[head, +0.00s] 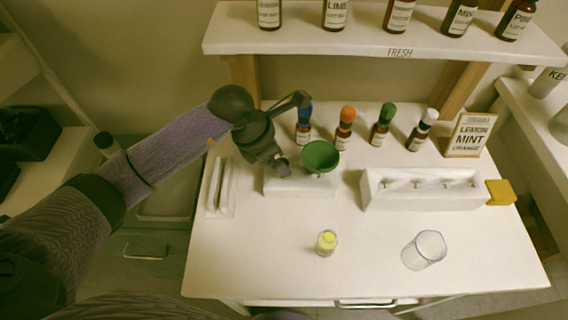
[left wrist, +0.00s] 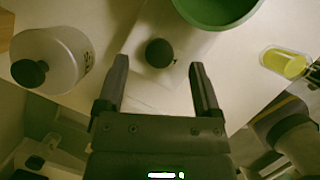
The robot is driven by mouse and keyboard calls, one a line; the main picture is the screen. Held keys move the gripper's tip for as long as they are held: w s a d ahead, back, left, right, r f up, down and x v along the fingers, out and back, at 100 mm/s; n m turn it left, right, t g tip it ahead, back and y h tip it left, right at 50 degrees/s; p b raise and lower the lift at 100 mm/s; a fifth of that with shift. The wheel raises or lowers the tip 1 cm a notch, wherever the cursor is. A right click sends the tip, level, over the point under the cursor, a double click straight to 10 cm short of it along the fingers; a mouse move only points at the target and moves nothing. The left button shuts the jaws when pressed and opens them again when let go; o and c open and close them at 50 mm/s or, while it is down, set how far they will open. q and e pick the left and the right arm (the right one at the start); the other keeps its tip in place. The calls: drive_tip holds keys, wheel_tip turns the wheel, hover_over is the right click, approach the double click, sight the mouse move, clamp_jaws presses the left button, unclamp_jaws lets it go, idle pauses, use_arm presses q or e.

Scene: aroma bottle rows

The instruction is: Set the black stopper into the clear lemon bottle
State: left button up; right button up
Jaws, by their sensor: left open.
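The black stopper (left wrist: 160,52) is a round black knob standing on a white block (left wrist: 183,95). In the head view it cannot be told apart from the dark fingers over the block (head: 300,187). My left gripper (left wrist: 159,68) is open, with the stopper showing between and just beyond its fingertips; nothing is held. In the head view the left gripper (head: 279,162) points down at the block's left end. The clear lemon bottle (head: 326,243), with yellow liquid, stands unstoppered at the table's front middle and also shows in the left wrist view (left wrist: 286,63).
A green funnel (head: 320,157) sits at the block's right end, close to the gripper. Behind are several brown bottles with coloured caps (head: 345,128). A white rack (head: 425,203) and empty glass (head: 424,250) are on the right. The front left tabletop is clear.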

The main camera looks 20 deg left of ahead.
use_arm(q)
drive_tip(key=shift+x, duration=1.25)
drive_tip(key=shift+r, duration=0.1)
clamp_jaws()
